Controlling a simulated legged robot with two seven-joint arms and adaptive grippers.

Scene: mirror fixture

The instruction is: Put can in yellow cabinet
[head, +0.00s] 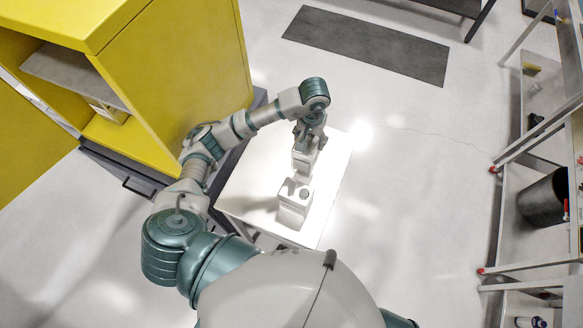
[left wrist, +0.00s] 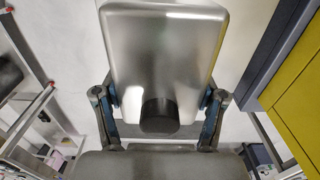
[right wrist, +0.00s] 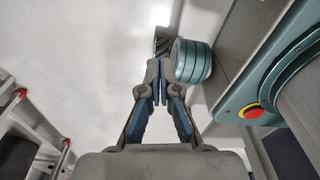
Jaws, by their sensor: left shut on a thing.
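The yellow cabinet (head: 185,70) stands at the upper left in the head view; its open side faces left and shows a grey shelf. My right gripper (right wrist: 160,80) is shut and empty in the right wrist view.
A dark cabinet base with a drawer (head: 138,187) lies under the yellow cabinet, close to the table's left edge. A dark mat (head: 365,46) lies on the far floor. A rack (head: 545,130) and black bin (head: 541,202) stand at the right. The floor between is clear.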

